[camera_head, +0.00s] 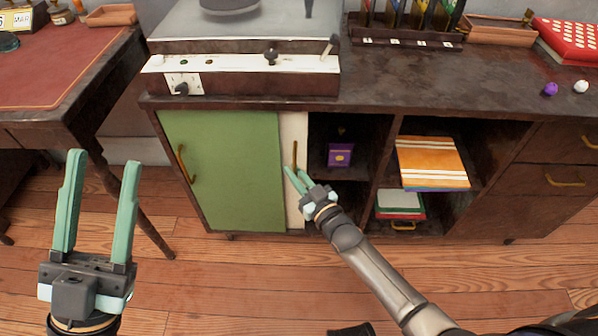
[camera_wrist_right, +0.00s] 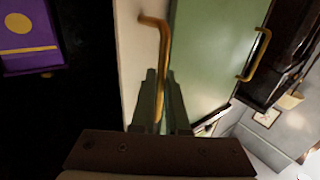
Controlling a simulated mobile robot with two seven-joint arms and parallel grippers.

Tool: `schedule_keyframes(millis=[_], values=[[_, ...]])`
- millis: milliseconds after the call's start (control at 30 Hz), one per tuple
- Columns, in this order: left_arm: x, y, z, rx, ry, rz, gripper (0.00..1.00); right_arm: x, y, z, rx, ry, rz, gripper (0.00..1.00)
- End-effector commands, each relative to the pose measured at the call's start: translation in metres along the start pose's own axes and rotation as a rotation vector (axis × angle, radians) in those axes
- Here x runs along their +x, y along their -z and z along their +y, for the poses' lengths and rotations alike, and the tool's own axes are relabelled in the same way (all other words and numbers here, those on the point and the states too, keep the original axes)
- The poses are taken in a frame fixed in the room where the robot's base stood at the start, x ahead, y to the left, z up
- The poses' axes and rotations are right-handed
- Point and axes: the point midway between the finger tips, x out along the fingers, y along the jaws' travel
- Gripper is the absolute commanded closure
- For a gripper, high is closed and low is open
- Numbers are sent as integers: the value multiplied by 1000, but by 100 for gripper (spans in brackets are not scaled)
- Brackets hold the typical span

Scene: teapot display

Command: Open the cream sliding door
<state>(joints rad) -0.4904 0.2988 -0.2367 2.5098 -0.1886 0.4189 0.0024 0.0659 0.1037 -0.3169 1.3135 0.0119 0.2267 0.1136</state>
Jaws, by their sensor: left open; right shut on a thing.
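The cream sliding door (camera_head: 289,135) shows as a narrow strip beside the right edge of the green door (camera_head: 228,168), which overlaps it. Its brass handle (camera_head: 295,156) stands upright on that strip. My right gripper (camera_head: 311,176) is at the lower part of this handle. In the right wrist view the cream door (camera_wrist_right: 136,50) and its brass handle (camera_wrist_right: 162,65) are close, and the fingers (camera_wrist_right: 163,95) are shut on the handle. My left gripper (camera_head: 100,185) is open and empty, at the left over the floor, away from the cabinet.
The open compartment right of the cream door holds a purple box (camera_head: 340,155). Further right are books (camera_head: 432,162) on a shelf. A record player (camera_head: 240,60) stands on the cabinet top. A red-topped desk (camera_head: 55,65) is at left. The floor in front is clear.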

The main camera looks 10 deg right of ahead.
Motion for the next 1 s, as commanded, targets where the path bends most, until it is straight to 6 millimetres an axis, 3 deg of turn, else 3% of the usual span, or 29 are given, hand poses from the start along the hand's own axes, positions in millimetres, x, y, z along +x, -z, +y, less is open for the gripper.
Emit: schedule_keyframes(millis=[567,600,800,1000], values=[[0,0,0,1,-3,-2,50,1,-1,-4,0,2,-2,100],[0,0,0,1,-3,-2,50,1,-1,-4,0,2,-2,83],[0,0,0,0,-3,-3,50,2,-1,-3,0,1,-1,61],[0,0,1,0,-3,-3,50,2,0,-3,0,0,-1,58]])
